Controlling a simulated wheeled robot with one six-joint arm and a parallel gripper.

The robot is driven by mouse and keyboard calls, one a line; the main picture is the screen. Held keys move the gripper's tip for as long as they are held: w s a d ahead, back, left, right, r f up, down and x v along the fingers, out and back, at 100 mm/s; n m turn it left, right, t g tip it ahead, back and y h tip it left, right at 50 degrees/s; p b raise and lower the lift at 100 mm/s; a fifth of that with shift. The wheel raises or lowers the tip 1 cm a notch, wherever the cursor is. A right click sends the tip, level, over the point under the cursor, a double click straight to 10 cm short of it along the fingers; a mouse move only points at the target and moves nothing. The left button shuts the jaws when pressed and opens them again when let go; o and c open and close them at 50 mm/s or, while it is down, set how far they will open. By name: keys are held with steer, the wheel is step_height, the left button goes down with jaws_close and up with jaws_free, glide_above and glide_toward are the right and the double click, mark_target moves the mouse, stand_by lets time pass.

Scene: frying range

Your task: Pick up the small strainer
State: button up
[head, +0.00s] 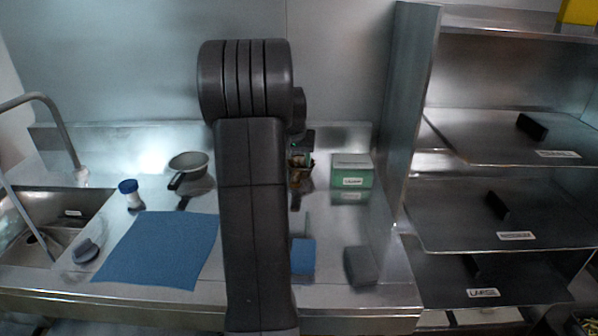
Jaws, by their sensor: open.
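A small grey strainer (190,162) with a dark handle stands on the steel counter, near the back wall and left of my arm. It looks like a round bowl, and its handle points toward the front left. My gripper (301,146) shows only in part, as a dark shape just right of my raised arm. It is open, to the right of the strainer and apart from it. My arm hides much of the gripper, and the fingertips are not clear.
A blue mat (160,248) lies in front of the strainer. A blue-and-white jar (130,194) stands left, beside the sink (45,215). A green box (351,171) stands right of my arm. Steel shelves (510,215) bound the right side. A dark grey block (361,266) sits near the front edge.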

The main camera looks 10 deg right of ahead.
mark_target(297, 171)
steer(key=shift+p+x, duration=0.45)
steer(key=shift+x, duration=3.85)
steer(key=shift+w+d+r, duration=0.1)
steer(key=shift+w+d, duration=0.05)
steer(key=c, duration=1.1)
steer(key=shift+r, duration=0.1)
